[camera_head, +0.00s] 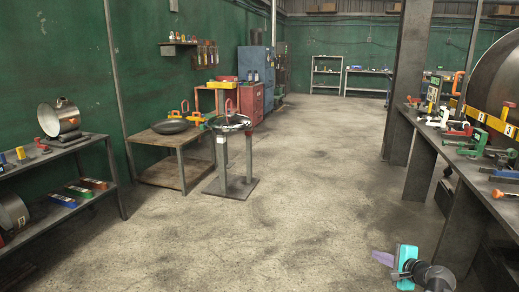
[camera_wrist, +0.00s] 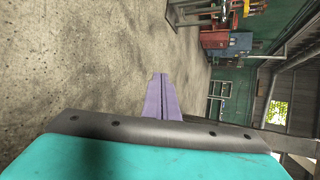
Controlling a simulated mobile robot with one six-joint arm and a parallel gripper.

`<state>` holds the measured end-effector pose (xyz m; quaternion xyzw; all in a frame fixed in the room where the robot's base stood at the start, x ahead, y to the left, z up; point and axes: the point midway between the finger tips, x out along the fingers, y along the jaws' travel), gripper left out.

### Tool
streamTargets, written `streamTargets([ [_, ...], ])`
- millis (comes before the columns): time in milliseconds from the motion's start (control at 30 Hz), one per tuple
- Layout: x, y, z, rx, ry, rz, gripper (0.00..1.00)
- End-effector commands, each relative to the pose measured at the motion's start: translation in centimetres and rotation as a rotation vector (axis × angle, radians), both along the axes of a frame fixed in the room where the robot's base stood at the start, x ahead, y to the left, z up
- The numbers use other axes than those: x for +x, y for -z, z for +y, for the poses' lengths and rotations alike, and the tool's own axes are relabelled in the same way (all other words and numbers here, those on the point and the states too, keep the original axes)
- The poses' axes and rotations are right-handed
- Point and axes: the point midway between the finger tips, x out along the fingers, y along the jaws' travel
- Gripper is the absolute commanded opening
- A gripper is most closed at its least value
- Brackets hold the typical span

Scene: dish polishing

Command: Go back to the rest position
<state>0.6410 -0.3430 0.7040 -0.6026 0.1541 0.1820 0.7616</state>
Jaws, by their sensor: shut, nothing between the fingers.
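My gripper (camera_head: 383,258) shows at the lower right of the head view, low over the bare concrete floor, with purple fingers and a teal and black body. In the wrist view the purple fingers of my gripper (camera_wrist: 162,98) lie together, shut, with nothing between them. It touches no object. Part of my arm is cut off by the bottom edge of the head view.
A workbench (camera_head: 428,146) with clamps and tools runs along the right, close to my arm. A small wooden table (camera_head: 160,148) with a dark dish (camera_head: 170,126) and a metal stand (camera_head: 232,188) are left of centre. A shelf (camera_head: 62,160) stands far left. The middle floor is clear.

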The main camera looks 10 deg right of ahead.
Motion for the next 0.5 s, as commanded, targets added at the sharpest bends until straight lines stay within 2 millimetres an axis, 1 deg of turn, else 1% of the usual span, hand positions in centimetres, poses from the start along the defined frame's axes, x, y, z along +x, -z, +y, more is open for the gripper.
streamTargets([
  [33,0.6,0.9,2.1,0.006,-0.036,0.027,0.00],
  [133,1.4,3.2,5.7,0.005,-0.102,0.079,0.00],
  [233,1.7,5.6,9.3,0.001,-0.171,0.133,0.00],
  [367,1.6,8.6,14.1,-0.012,-0.263,0.204,0.00],
  [500,0.7,11.8,19.1,-0.031,-0.369,0.281,0.00],
])
